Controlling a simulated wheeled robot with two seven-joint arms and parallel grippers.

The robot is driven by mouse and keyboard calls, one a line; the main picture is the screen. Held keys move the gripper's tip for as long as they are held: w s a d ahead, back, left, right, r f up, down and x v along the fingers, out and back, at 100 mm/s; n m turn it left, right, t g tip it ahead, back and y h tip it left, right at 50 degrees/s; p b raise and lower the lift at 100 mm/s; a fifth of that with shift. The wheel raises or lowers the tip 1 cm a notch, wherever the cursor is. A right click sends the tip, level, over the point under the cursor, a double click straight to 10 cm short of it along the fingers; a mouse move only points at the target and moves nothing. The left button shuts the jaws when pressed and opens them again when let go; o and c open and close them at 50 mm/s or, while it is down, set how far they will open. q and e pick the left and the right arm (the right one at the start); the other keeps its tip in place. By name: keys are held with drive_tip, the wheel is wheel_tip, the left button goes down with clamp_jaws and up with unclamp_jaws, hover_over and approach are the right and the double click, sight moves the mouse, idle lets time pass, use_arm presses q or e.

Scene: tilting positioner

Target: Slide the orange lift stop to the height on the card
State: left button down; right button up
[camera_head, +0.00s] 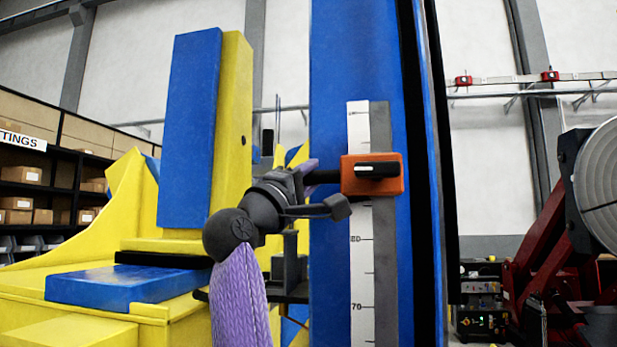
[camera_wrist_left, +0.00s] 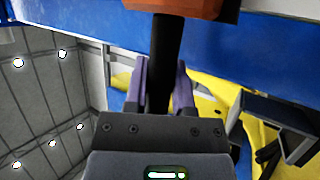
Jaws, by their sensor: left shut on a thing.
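The orange lift stop (camera_head: 360,187) sits on a vertical white scale (camera_head: 361,270) fixed to a blue column. The scale shows 80 below the stop and 70 lower down; the number behind the stop is hidden. A black bar (camera_head: 325,177) sticks out from its left side. My left gripper (camera_head: 310,174) has its purple fingers around this bar. In the left wrist view the black bar (camera_wrist_left: 163,45) runs between the fingers (camera_wrist_left: 162,88) up to the orange stop (camera_wrist_left: 205,7). My right gripper and the card are not in view.
The blue column (camera_head: 331,60) rises behind the scale. A yellow and blue machine frame (camera_head: 190,130) stands behind my left arm at the left. Shelves with boxes (camera_head: 40,190) are at the far left. A dark red machine (camera_head: 560,240) stands at the right.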

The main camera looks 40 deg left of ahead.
use_arm(q)
wheel_tip(320, 180, down, 11)
drive_tip(key=b, duration=0.9)
drive_tip(key=shift+c, duration=2.2)
unclamp_jaws()
drive_tip(key=b+v, duration=0.5)
drive_tip(key=v, duration=0.5)
